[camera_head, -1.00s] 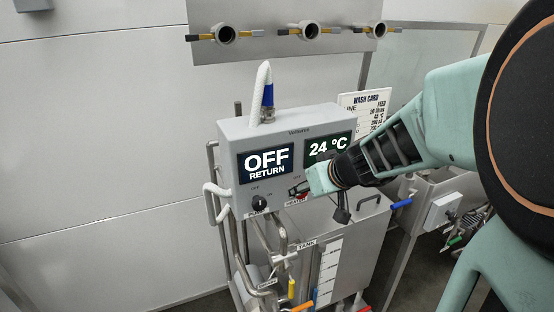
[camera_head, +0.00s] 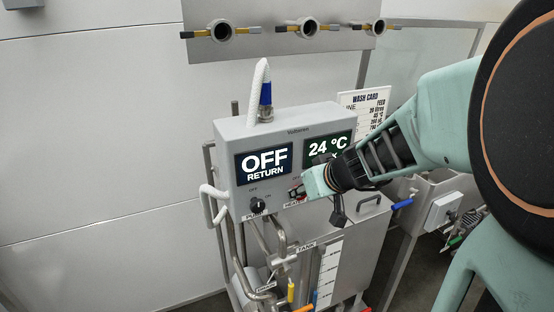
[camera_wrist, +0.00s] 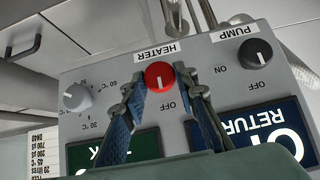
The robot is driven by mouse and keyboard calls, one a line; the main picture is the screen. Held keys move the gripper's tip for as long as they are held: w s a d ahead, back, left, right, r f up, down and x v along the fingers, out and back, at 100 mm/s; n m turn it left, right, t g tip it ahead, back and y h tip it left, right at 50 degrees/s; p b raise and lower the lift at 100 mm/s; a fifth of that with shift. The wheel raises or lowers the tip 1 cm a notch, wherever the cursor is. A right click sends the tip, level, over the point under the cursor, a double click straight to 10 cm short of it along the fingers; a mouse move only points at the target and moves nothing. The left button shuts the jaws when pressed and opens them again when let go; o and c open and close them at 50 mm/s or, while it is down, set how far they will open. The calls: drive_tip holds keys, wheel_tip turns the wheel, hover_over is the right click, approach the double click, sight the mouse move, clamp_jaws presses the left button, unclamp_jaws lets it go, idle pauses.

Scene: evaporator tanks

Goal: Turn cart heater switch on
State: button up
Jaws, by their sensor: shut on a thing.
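The heater switch is a red round knob (camera_wrist: 159,77) with a white line on the grey control box (camera_head: 226,135). The wrist view is upside down. HEATER is printed on one side of the knob and OFF on the other; the white line points toward OFF. My gripper (camera_wrist: 160,84) has one finger on each side of the knob and is shut on it. In the head view my gripper (camera_head: 302,190) is at the lower right of the box front and mostly covers the knob.
A black pump knob (camera_wrist: 258,53) and a grey temperature dial (camera_wrist: 77,98) flank the heater knob. The left display (camera_head: 265,162) reads OFF RETURN; the right display (camera_head: 328,146) reads 24 °C. A white hose (camera_head: 262,80) rises from the box top. Pipes run below.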

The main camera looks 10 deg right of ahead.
drive_tip(key=shift+f+b, duration=0.1)
drive_tip(key=shift+b, duration=0.25)
drive_tip(key=shift+w+d+f+m+g+y+b, duration=0.1)
drive_tip(key=shift+d+f+m+y+b, duration=0.15)
drive_tip(key=shift+m+y+b, duration=1.65)
drive_tip(key=shift+w+d+f+m+g+y+b, duration=0.2)
drive_tip(key=shift+m+y+b, duration=0.85)
drive_tip(key=shift+y+b, duration=1.75)
drive_tip(key=shift+s+d+f+m+y+b, duration=0.1)
drive_tip(key=shift+d+f+m+y+b, duration=0.15)
drive_tip(key=shift+m+y+b, duration=2.05)
drive_tip(key=shift+r+n+h+b, duration=0.1)
drive_tip(key=shift+n+h+b, duration=0.2)
drive_tip(key=shift+n+b, duration=0.35)
drive_tip(key=o, duration=1.1)
drive_tip(key=shift+o, duration=0.2)
